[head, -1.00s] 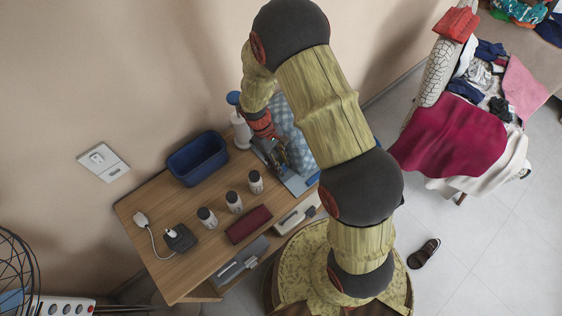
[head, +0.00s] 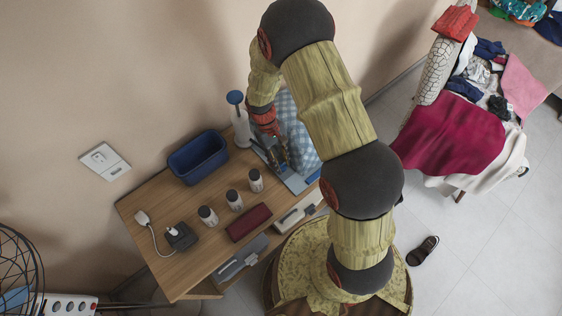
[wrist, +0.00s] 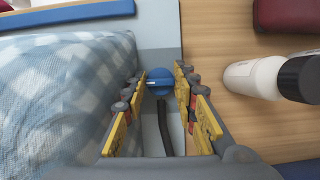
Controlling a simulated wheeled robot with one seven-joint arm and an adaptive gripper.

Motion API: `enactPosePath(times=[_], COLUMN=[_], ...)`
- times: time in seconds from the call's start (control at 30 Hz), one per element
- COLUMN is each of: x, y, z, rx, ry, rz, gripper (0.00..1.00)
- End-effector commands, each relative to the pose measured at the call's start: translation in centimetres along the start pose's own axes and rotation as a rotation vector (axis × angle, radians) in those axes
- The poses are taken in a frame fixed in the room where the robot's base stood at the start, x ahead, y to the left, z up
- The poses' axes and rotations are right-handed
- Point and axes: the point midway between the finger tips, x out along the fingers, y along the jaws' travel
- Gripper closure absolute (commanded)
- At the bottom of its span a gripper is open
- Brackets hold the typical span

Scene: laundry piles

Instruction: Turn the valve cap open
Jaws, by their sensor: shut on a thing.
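The valve cap is a small blue round knob (wrist: 160,82) on a pale flat panel in the wrist view. My gripper (wrist: 162,80) has its yellow and grey fingers on either side of the cap, closed on it. In the head view, my gripper (head: 278,158) points down at the right end of the wooden table, by a blue-and-white checkered bag (head: 299,135). The bag also fills the left of the wrist view (wrist: 65,95). The cap is too small and covered to make out in the head view.
A white pump with a blue top (head: 239,122) and a blue bin (head: 198,158) stand left of my gripper. Several white bottles with dark lids (head: 208,216) and a dark red case (head: 249,222) share the table (head: 155,205). A dark strip (wrist: 164,130) runs below the cap.

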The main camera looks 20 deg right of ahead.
Motion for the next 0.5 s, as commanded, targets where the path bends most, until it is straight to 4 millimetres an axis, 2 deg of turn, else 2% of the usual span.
enactPosePath(times=[0.33,0.5], x=[-0.02,-0.01], y=[0.00,0.00], z=[-0.02,-0.01], rx=[0.000,0.000], ry=[0.001,0.000], rz=[0.000,0.000], gripper=[0.54,0.53])
